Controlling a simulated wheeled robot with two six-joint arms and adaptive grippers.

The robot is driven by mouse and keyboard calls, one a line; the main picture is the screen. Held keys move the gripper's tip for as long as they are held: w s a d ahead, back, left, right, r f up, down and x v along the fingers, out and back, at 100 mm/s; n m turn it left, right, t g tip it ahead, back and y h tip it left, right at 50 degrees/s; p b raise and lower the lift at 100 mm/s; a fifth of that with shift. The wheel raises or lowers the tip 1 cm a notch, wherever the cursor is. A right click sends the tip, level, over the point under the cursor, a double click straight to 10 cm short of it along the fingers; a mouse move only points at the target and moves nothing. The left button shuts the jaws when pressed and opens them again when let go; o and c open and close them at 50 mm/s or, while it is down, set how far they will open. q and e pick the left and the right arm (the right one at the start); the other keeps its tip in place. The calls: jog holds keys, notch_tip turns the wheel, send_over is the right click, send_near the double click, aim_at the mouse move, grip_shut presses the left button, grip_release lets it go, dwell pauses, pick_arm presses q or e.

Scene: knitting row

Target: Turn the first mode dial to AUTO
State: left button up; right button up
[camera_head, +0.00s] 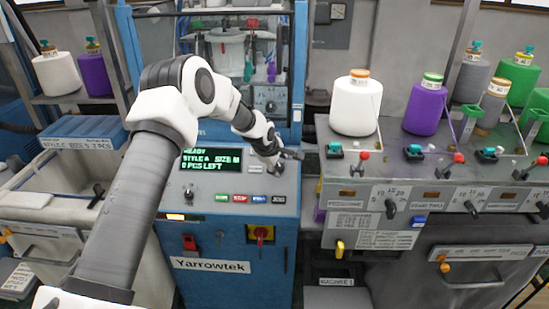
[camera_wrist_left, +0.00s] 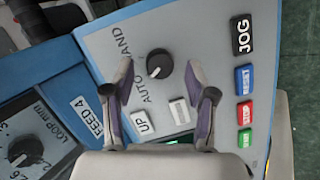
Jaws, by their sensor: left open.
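The mode dial (camera_wrist_left: 159,65) is a round black knob with a white pointer mark on the blue-edged grey panel in the left wrist view. AUTO and HAND are printed along its left side, and I cannot tell surely which one the mark points to. My left gripper (camera_head: 284,160) is over the right part of the console in the head view, largely covering the dial there. In the left wrist view its open fingers (camera_wrist_left: 161,78) stand either side below the dial, with nothing between the tips. My right gripper is not in view.
UP (camera_wrist_left: 142,124) and another white button sit close to the fingers. JOG (camera_wrist_left: 241,36) and coloured buttons line the panel's right. The console screen (camera_head: 212,160) reads READY. A red rotary switch (camera_head: 260,234) is below. Yarn cones (camera_head: 356,105) stand on the machine at right.

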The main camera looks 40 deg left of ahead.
pick_arm(q)
jog(key=v, duration=1)
jog(key=shift+f, duration=0.1)
